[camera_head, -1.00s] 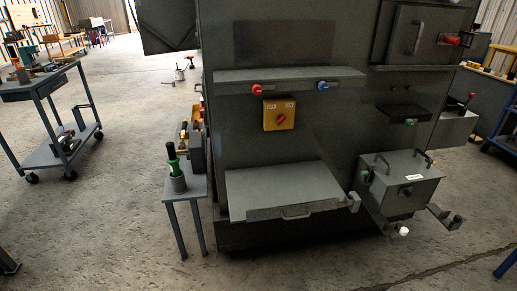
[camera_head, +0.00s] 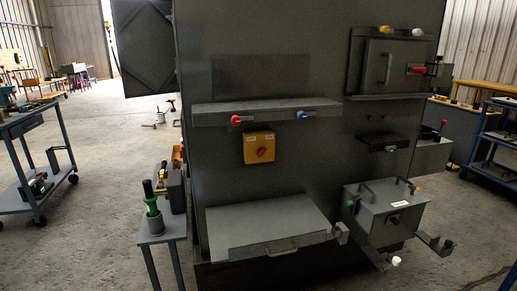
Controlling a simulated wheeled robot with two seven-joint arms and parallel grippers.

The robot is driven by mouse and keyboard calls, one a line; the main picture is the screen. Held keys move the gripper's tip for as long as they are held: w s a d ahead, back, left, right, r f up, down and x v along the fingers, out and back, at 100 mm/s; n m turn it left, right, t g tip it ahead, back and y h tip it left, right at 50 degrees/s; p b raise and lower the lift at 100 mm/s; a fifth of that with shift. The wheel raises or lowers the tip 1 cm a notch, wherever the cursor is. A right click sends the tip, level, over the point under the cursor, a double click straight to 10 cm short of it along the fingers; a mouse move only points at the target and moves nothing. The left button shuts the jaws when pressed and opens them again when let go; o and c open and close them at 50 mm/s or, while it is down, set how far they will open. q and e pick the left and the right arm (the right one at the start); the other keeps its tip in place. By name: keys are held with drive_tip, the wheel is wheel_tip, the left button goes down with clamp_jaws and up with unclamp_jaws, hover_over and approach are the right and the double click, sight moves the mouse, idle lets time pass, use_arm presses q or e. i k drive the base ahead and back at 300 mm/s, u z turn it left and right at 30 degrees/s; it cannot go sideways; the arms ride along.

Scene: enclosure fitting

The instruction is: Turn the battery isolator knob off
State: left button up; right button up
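A yellow box (camera_head: 250,149) is fixed to the front of the dark cabinet (camera_head: 270,178), below a narrow grey shelf. It carries a red rotary knob (camera_head: 262,152), which appears to be the battery isolator knob. The knob looks slanted, but it is too small to read its setting surely. Two small pale labels sit along the top of the yellow box; I cannot read their text. Nothing touches the knob. Neither of my grippers is in view.
The narrow shelf (camera_head: 265,112) has a red and a blue knob on its front. A wide grey tray (camera_head: 265,222) juts out below. At right is a grey handled box (camera_head: 384,214); at left, a small stand (camera_head: 160,232) holds a green-handled tool.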

sight(261, 151)
drive_tip(key=u, duration=0.15)
drive_tip(key=i, duration=0.95)
drive_tip(key=u, duration=0.3)
